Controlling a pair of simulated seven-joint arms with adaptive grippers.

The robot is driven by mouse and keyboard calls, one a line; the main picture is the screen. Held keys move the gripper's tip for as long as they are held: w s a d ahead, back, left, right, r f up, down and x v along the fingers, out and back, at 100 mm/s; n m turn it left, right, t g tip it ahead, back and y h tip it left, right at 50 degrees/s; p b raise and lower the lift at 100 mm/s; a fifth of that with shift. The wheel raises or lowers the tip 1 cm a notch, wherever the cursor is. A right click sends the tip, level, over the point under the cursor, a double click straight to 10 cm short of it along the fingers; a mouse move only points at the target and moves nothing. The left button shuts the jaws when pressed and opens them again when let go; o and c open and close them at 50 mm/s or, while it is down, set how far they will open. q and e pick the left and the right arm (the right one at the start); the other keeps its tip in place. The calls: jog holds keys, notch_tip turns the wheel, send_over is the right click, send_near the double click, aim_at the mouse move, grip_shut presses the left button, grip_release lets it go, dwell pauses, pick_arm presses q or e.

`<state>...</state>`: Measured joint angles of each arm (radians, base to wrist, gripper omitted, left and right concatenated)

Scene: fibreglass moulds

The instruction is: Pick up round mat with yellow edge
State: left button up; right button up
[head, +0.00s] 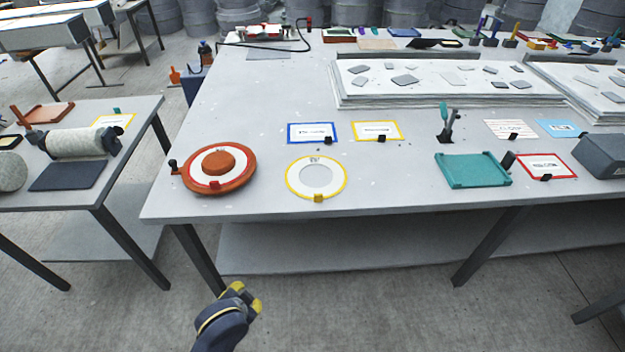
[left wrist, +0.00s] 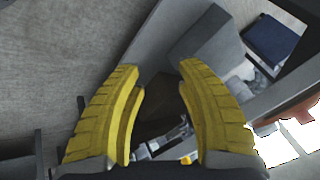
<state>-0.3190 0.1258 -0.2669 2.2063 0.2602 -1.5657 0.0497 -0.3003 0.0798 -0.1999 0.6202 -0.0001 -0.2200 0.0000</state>
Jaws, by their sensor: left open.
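The round mat with a yellow edge (head: 293,187) lies flat near the front edge of the grey table, white inside its rim with a grey disc in the middle. A small yellow-brown tab sits on its front rim. My left gripper (head: 248,297) is in front of the table, over the floor, apart from the mat and nearer to the camera. In the left wrist view its yellow fingers (left wrist: 160,100) are spread with nothing held between them. The mat cannot be made out in the left wrist view. My right gripper is not in view.
An orange round mould (head: 240,180) with a white ring lies just left of the mat. Blue-edged (head: 312,142) and yellow-edged (head: 377,139) cards lie behind it. A teal tray (head: 473,170) lies to the right. The tabletop between the mat and the tray is clear.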

pick_arm(q)
jog(key=w+d+r+m+g+h, duration=0.2)
jog(key=w+d+r+m+h, duration=0.15)
jog(key=w+d+r, duration=0.6)
jog(key=w+d+r+m+g+h, duration=0.3)
jog(key=w+d, duration=0.4)
jog(key=d, duration=0.8)
notch_tip(320, 180, up, 17)
jog(key=m+g+y, duration=0.2)
jog(key=y, duration=0.4)
send_over(317, 194)
notch_tip(317, 194, down, 17)
jog(key=shift+c, duration=0.5)
grip_shut()
